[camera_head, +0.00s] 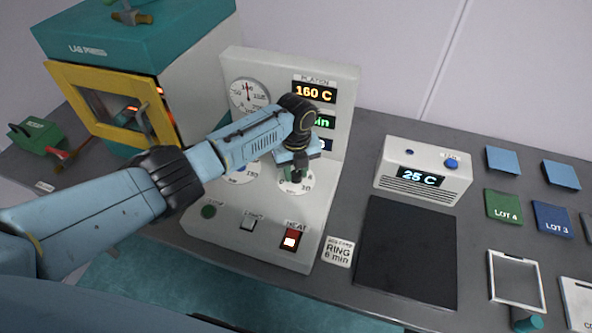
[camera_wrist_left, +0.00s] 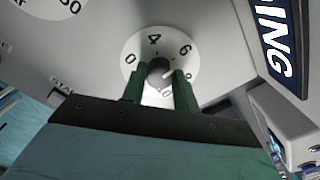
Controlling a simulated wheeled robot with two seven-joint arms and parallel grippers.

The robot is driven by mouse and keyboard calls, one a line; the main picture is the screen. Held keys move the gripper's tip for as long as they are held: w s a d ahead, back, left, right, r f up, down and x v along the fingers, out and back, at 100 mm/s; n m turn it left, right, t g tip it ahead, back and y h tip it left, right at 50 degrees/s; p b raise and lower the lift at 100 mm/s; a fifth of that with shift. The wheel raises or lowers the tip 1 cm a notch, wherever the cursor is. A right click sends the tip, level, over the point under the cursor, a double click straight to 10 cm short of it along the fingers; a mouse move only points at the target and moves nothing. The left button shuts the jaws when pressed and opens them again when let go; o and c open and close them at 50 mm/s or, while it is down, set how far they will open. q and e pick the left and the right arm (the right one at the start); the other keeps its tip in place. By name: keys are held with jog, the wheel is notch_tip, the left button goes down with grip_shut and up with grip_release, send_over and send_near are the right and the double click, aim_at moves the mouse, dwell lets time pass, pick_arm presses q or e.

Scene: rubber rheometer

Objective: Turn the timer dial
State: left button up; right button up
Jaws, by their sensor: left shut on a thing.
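The timer dial is a small dark knob (camera_wrist_left: 158,68) on a round white scale (camera_wrist_left: 140,45) with 0, 4 and 6 readable in the left wrist view. My left gripper's green fingers (camera_wrist_left: 160,88) stand on either side of the knob and are shut on it. A pale pointer mark on the knob points to the right, near and a little below the 6. The lower scale is partly hidden by the fingers. My right gripper is not in view.
The panel has a platen display reading 160 C (camera_head: 314,92), a green button (camera_head: 208,212), a pale button (camera_head: 247,223) and a lit red HEAT switch (camera_head: 291,239). A ring 6 min card (camera_head: 338,251), black mat (camera_head: 407,252) and 25 C box (camera_head: 420,171) stand right.

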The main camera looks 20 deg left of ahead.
aim_at(296, 174)
pick_arm(q)
jog(key=o, duration=1)
jog(key=shift+c, duration=0.2)
notch_tip(296, 174, up, 14)
jog(key=shift+f, duration=0.25)
jog(key=shift+f, duration=0.1)
